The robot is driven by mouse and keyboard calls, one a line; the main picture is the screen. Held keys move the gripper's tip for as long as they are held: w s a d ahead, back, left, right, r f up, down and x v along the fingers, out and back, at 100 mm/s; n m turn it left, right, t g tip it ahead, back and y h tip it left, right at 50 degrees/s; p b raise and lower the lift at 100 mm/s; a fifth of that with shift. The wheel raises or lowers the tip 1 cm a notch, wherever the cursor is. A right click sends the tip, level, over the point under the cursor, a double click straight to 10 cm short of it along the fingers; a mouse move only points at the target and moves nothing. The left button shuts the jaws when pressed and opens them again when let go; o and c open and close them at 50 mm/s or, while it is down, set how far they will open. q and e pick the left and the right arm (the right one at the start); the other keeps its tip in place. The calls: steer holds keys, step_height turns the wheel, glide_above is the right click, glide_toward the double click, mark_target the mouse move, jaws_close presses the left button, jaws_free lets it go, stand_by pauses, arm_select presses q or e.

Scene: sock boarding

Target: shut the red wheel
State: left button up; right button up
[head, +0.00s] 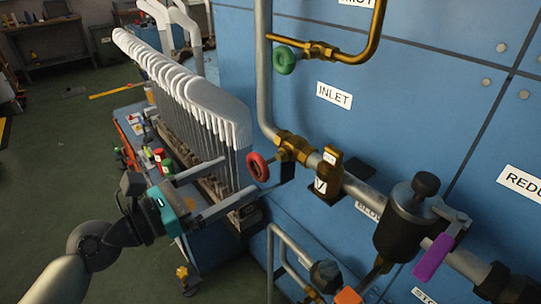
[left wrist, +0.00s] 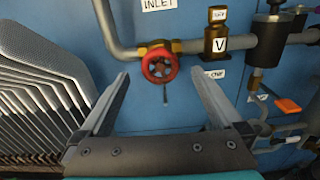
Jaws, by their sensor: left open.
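The red wheel (head: 258,167) is a small round handwheel on a brass valve (head: 293,147) below the INLET label. In the left wrist view the red wheel (left wrist: 160,67) faces me, between the two fingertips in the picture and beyond them. My left gripper (head: 237,176) is open and empty, its fingers pointing at the wheel. It seems a little short of the wheel; I cannot tell the exact gap. The fingers also show in the left wrist view (left wrist: 161,76). My right gripper is in neither view.
A rack of grey-white sock boards (head: 190,90) stands close left of the wheel, beside my left gripper. A green wheel (head: 285,60) sits higher on the blue panel. A brass V-marked fitting (head: 325,180) and a dark canister (head: 405,225) with a purple lever (head: 433,257) are at right.

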mark_target(258, 167)
arm_select(q)
steer(key=x, duration=0.9)
steer(key=shift+w+d, duration=0.15)
steer(key=shift+d, duration=0.1)
steer(key=c, duration=1.3)
